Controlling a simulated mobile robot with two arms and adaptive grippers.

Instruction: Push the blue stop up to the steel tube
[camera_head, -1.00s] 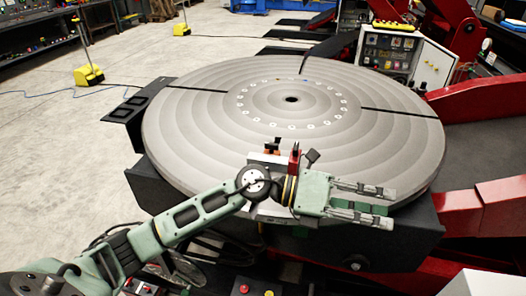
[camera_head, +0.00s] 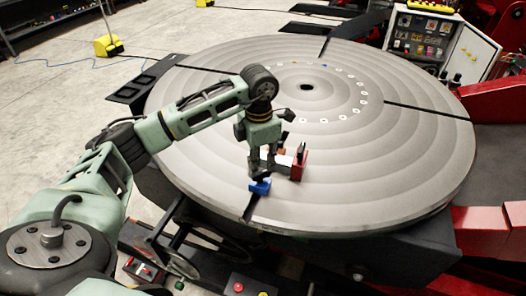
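The blue stop (camera_head: 260,187) sits low at the front of the round grey turntable, beside a dark slot. My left gripper (camera_head: 262,172) points down just above and behind it. Its two fingers show side by side, with their tips close to the stop. Whether they grip it I cannot tell. A pale piece (camera_head: 284,160), perhaps part of the steel tube or its seat, shows right of the fingers, against a red block (camera_head: 299,166). The tube itself I cannot make out clearly; the gripper hides part of this area. My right gripper is not in view.
The turntable (camera_head: 400,170) is mostly bare, with dark radial slots and a ring of small holes. A small orange piece (camera_head: 283,137) stands behind the gripper. A control cabinet (camera_head: 430,38) stands at the back right. A handwheel (camera_head: 205,250) is below the front edge.

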